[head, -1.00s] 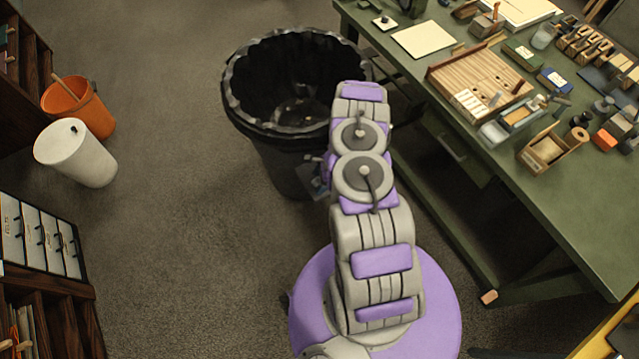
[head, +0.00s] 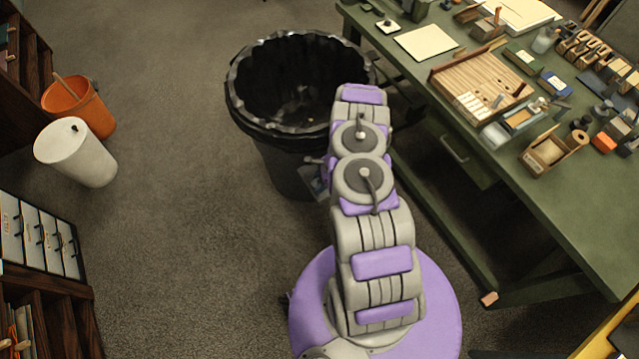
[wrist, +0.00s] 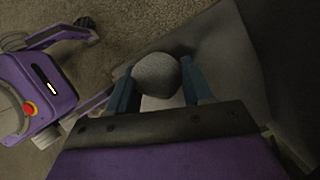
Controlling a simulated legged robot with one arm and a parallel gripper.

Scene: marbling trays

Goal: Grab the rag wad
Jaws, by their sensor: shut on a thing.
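In the head view my arm covers most of the gripper, and I cannot make out the wad there. The arm reaches down beside the black bin.
The black bin (head: 285,140) stands open in front of my arm. A green workbench (head: 560,215) full of tools is on the right. An orange bucket (head: 82,112) and a white cylinder (head: 75,155) stand at left. The carpet between is clear.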

